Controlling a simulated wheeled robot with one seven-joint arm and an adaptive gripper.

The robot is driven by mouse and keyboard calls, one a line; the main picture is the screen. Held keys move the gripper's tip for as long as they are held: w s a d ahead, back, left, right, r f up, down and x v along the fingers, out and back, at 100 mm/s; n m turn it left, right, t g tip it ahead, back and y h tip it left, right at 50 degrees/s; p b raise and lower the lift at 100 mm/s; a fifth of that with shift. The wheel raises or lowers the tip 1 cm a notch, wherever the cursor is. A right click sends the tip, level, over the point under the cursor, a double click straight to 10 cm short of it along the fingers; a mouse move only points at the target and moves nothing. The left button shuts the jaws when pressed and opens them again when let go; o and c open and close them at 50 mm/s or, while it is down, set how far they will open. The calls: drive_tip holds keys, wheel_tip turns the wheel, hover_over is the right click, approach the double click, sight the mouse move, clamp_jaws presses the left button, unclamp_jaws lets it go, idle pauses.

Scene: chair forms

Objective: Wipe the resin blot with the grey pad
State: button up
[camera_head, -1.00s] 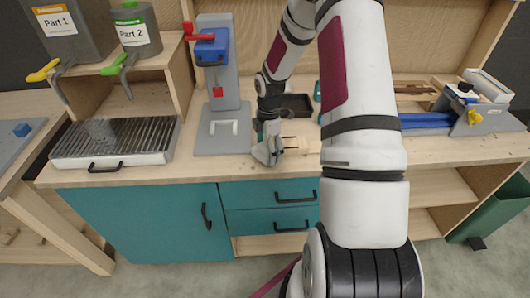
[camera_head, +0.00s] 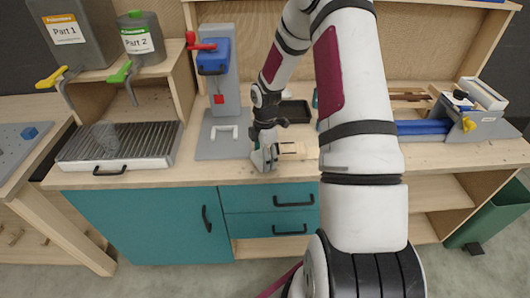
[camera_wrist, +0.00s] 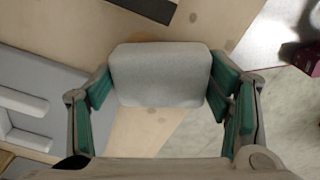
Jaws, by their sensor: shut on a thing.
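My gripper (camera_head: 264,159) is low over the bench's front edge, just right of the press's grey base plate. In the wrist view my gripper (camera_wrist: 160,92) is shut on the grey pad (camera_wrist: 160,75), a pale rounded block between its green-lined fingers. I cannot tell whether the pad touches the bench top.
The grey press (camera_head: 222,85) stands left of my gripper, with a white handle on its base plate. A black tray (camera_head: 295,111) lies behind, and a pale wooden piece (camera_head: 291,149) beside. A grilled tray (camera_head: 120,146) is farther left. The blue clamp (camera_head: 425,127) is at right.

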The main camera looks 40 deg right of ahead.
sight(262, 161)
drive_tip(key=shift+s+a+r+p, duration=0.2)
drive_tip(key=shift+a+p, duration=0.15)
drive_tip(key=shift+p, duration=0.15)
drive_tip(key=shift+s+a+r+p, duration=0.15)
drive_tip(key=shift+a+p, duration=0.2)
drive_tip(key=shift+p, duration=0.1)
drive_tip(key=shift+s+a+f, duration=0.1)
drive_tip(key=shift+s+f, duration=0.05)
drive_tip(key=shift+s, duration=0.3)
drive_tip(key=shift+s+r+p, duration=0.15)
drive_tip(key=shift+r+p, duration=0.55)
drive_tip(key=shift+r, duration=0.65)
drive_tip(key=shift+r+p, duration=0.5)
drive_tip(key=shift+r, duration=1.15)
drive_tip(key=shift+r, duration=0.1)
drive_tip(key=shift+r+p, duration=0.55)
drive_tip(key=shift+r, duration=0.85)
